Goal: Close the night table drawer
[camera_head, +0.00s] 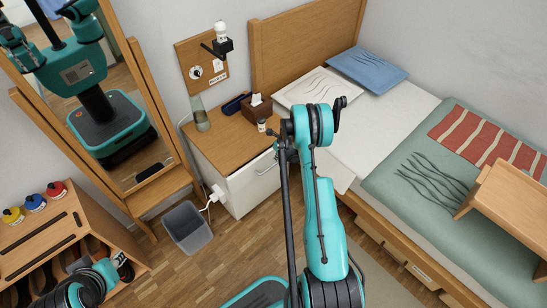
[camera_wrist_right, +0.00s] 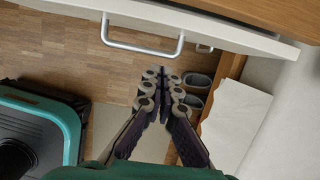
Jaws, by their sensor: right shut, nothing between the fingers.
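The night table (camera_head: 228,140) has a wooden top and a white drawer front (camera_head: 254,186) with a metal bar handle (camera_head: 266,169). In the right wrist view the drawer front (camera_wrist_right: 245,35) and handle (camera_wrist_right: 142,46) cross the top. A dark gap between the front and the wooden top suggests the drawer is partly out. My right gripper (camera_wrist_right: 165,78) is shut and empty, in front of the drawer and apart from the handle. In the head view my right arm partly covers the drawer's right side. My left gripper (camera_head: 120,264) is at the lower left; its fingers are unclear.
A bed (camera_head: 395,115) stands right of the night table. A grey bin (camera_head: 187,228) is on the floor to its left, near a white plug and cable. A mirror (camera_head: 110,100) reflects me. A shoe rack (camera_head: 50,235) is at left. Slippers (camera_wrist_right: 196,82) lie below the gripper.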

